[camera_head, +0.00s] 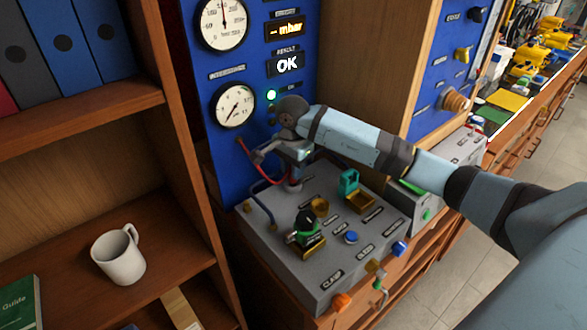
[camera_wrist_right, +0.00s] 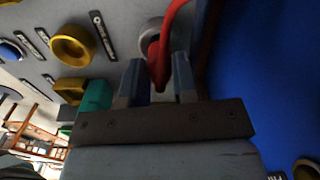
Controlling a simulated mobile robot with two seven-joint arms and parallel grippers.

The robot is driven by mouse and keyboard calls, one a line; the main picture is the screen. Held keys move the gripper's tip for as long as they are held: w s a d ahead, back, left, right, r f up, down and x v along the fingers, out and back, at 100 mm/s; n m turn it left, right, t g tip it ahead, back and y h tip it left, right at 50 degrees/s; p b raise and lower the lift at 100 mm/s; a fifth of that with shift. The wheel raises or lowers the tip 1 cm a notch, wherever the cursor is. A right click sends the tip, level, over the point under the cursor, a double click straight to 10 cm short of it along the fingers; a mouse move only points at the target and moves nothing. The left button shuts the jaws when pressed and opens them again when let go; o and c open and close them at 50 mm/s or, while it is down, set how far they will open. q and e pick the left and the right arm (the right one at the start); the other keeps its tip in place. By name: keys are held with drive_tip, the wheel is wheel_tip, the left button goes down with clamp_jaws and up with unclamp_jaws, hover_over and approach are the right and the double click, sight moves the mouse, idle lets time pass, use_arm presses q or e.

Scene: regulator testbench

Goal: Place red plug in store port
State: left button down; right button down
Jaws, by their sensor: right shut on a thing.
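My right gripper (camera_head: 292,165) is above the back of the grey sloped bench panel, close to the blue upright panel. In the right wrist view its two blue-grey fingers (camera_wrist_right: 157,86) are shut on the red plug (camera_wrist_right: 155,66), whose red hose (camera_wrist_right: 176,20) bends up out of the frame. The hose also shows in the head view (camera_head: 258,170), running from the blue panel. A round grey port (camera_wrist_right: 151,30) lies just beyond the plug; I cannot tell whether the plug touches it. The port labels are too small to read. My left gripper is not in view.
A yellow ring (camera_head: 320,207), a teal part (camera_head: 349,182) by a yellow square holder (camera_head: 360,203), and a green-and-black part (camera_head: 304,230) are on the grey panel (camera_head: 290,270). Gauges and an "OK" display are on the blue panel (camera_head: 210,172). A mug (camera_head: 119,257) stands on the left shelf.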

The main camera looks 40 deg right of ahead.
drive_tip(key=shift+f, duration=0.15)
drive_tip(key=c, duration=0.9)
unclamp_jaws()
drive_tip(key=shift+r, duration=0.35)
wheel_tip(320, 180, up, 12)
drive_tip(key=b, duration=0.1)
drive_tip(key=shift+f+b, duration=0.15)
drive_tip(key=shift+b, duration=0.2)
drive_tip(key=shift+a+f, duration=0.1)
drive_tip(key=shift+a, duration=0.05)
